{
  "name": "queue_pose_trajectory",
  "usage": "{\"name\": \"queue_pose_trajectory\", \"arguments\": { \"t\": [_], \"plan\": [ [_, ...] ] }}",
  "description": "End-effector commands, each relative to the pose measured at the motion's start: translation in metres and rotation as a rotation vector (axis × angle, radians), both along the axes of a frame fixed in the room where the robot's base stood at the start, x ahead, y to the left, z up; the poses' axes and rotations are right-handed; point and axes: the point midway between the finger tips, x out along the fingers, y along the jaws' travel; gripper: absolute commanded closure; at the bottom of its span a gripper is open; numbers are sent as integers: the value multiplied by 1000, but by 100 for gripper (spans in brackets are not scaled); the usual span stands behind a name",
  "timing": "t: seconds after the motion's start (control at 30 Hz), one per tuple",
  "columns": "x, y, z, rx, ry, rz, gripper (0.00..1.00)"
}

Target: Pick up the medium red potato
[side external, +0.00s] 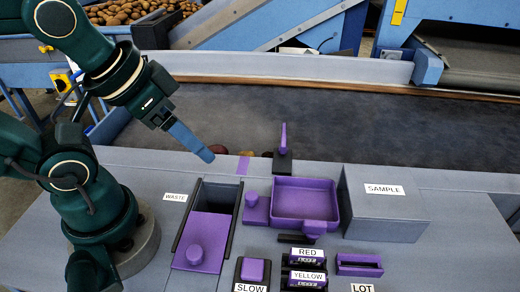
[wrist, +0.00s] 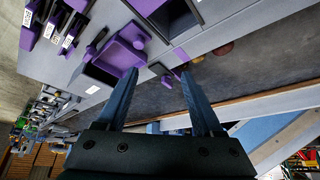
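A reddish-brown potato (side external: 217,149) shows just beyond the near edge of the dark belt, mostly hidden behind my fingertips and the console edge. In the wrist view a reddish potato (wrist: 225,47) lies on the belt by the console edge, right of and outside my fingers. I cannot tell its size class. My gripper (side external: 207,155) hangs tilted above the console's far edge.
The grey belt (side external: 350,120) runs behind the console and is mostly bare. On the console are a purple-lidded waste bin (side external: 207,228), an upright purple lever (side external: 283,138), a purple tray (side external: 335,205) and a grey sample box (side external: 385,200). Several potatoes fill a hopper (side external: 120,12) behind.

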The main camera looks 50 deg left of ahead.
Motion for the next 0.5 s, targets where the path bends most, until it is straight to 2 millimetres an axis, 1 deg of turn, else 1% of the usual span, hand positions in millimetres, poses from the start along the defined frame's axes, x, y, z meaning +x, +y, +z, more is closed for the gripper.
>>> {"name": "queue_pose_trajectory", "arguments": {
  "t": [0.03,0.07,0.33,0.43,0.5],
  "plan": [
    [0,0,0,0,0,0,8],
    [0,0,0,0,0,0,0],
    [0,0,0,8,-1,-16,0],
    [3,2,1,55,-16,-86,0],
    [10,6,7,129,-50,-175,0]
  ]
}}
